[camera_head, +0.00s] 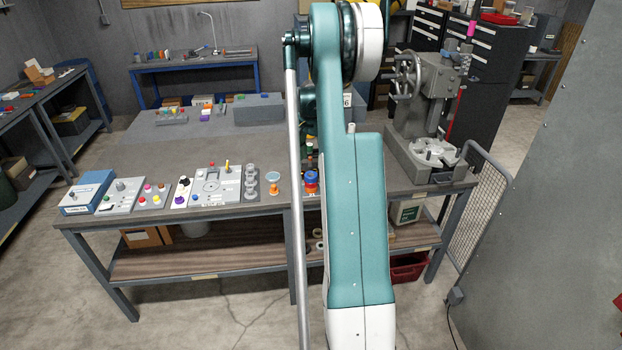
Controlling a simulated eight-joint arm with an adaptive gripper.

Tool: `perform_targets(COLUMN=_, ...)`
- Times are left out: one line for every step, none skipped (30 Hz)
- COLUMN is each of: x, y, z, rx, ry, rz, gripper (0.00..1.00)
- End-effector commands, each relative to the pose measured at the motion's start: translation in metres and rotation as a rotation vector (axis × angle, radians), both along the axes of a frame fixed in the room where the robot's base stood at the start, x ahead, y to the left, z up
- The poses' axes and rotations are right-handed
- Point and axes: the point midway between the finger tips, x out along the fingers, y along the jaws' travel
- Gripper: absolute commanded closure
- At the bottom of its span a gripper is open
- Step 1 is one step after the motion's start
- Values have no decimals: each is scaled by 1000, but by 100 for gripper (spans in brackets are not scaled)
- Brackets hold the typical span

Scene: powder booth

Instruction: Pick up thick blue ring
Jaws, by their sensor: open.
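A small blue round piece (311,188) stands near the front edge of the grey workbench (150,150), just left of my teal arm. Red shows on it or against it; it is too small to tell whether it is the thick blue ring. My arm rises through the middle of the view and covers part of the bench right of this piece. My gripper is not visible; the arm hides what lies behind it.
An orange piece with a pale disc (273,178) stands left of the blue piece. Grey control boxes (215,185) line the bench front further left. A grey press (425,110) stands at the right end. The bench's middle left is clear.

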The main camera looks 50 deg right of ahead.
Motion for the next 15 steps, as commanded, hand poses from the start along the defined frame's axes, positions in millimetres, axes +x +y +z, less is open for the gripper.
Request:
perform_targets(x=0, y=0, z=0, rx=0, ry=0, rz=0, gripper=48)
perform_targets(x=0, y=0, z=0, rx=0, ry=0, rz=0, gripper=48)
perform_targets(x=0, y=0, z=0, rx=0, ry=0, rz=0, gripper=48)
perform_targets(x=0, y=0, z=0, rx=0, ry=0, rz=1, gripper=48)
perform_targets(x=0, y=0, z=-1, rx=0, ry=0, rz=1, gripper=48)
perform_targets(x=0, y=0, z=-2, rx=0, ry=0, rz=1, gripper=48)
perform_targets(x=0, y=0, z=-4, rx=0, ry=0, rz=1, gripper=48)
perform_targets(x=0, y=0, z=-6, rx=0, ry=0, rz=1, gripper=48)
perform_targets(x=0, y=0, z=-9, rx=0, ry=0, rz=1, gripper=48)
perform_targets(x=0, y=0, z=-11, rx=0, ry=0, rz=1, gripper=48)
perform_targets(x=0, y=0, z=-14, rx=0, ry=0, rz=1, gripper=48)
perform_targets(x=0, y=0, z=-17, rx=0, ry=0, rz=1, gripper=48)
perform_targets(x=1, y=0, z=-19, rx=0, ry=0, rz=1, gripper=48)
perform_targets(x=1, y=0, z=-21, rx=0, ry=0, rz=1, gripper=48)
perform_targets(x=1, y=0, z=-23, rx=0, ry=0, rz=1, gripper=48)
